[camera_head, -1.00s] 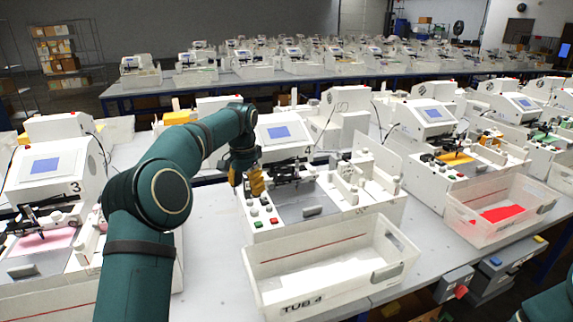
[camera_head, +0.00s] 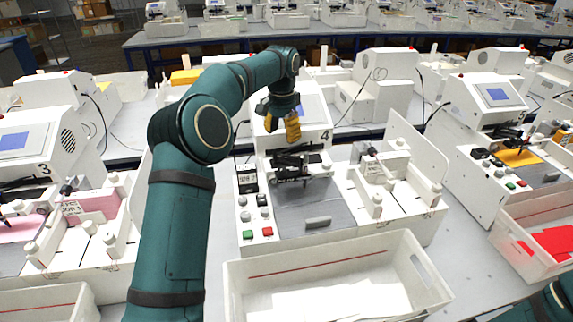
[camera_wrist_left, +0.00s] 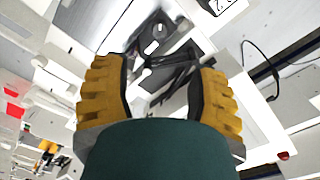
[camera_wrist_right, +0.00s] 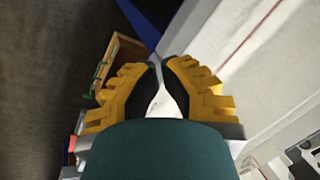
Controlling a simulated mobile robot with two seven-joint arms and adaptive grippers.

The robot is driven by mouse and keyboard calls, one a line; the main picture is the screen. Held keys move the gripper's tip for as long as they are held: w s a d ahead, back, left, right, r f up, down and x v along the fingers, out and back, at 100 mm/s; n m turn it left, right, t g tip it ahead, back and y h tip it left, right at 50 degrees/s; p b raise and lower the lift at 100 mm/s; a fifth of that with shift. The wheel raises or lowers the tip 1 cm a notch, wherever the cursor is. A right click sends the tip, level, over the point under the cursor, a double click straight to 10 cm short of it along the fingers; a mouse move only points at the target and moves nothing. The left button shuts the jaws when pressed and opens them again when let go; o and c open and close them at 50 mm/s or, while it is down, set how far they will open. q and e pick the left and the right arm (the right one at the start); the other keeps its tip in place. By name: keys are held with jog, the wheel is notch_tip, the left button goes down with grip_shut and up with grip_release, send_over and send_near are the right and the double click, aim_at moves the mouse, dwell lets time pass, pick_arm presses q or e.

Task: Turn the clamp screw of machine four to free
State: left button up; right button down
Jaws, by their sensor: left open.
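Machine four (camera_head: 249,165) is white, with a "4" beside its screen, and stands in the middle of the head view. Its black pen carriage (camera_head: 297,160) sits above the grey plotting bed (camera_head: 300,204). My left gripper (camera_head: 291,130) hangs above the carriage, in front of the screen, yellow fingers pointing down. In the left wrist view the left gripper (camera_wrist_left: 160,75) is open and empty, with the dark carriage (camera_wrist_left: 170,78) beyond its fingers. A round grey knob (camera_wrist_left: 158,30) shows there; I cannot tell whether it is the clamp screw. My right gripper (camera_wrist_right: 163,65) has its fingertips close together, apparently empty.
A white open tub (camera_head: 238,288) holding white sheets stands before machine four. Buttons and knobs (camera_head: 255,222) line its left front. Machine three (camera_head: 30,140) stands left, and another machine (camera_head: 480,165) with an orange sheet right. My left arm crosses between machines three and four.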

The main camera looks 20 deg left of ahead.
aim_at(282, 169)
pick_arm(q)
notch_tip(282, 169, down, 13)
jog(key=shift+r+b, duration=0.1)
jog(key=shift+b, duration=0.65)
jog(key=shift+c, duration=0.4)
grip_shut()
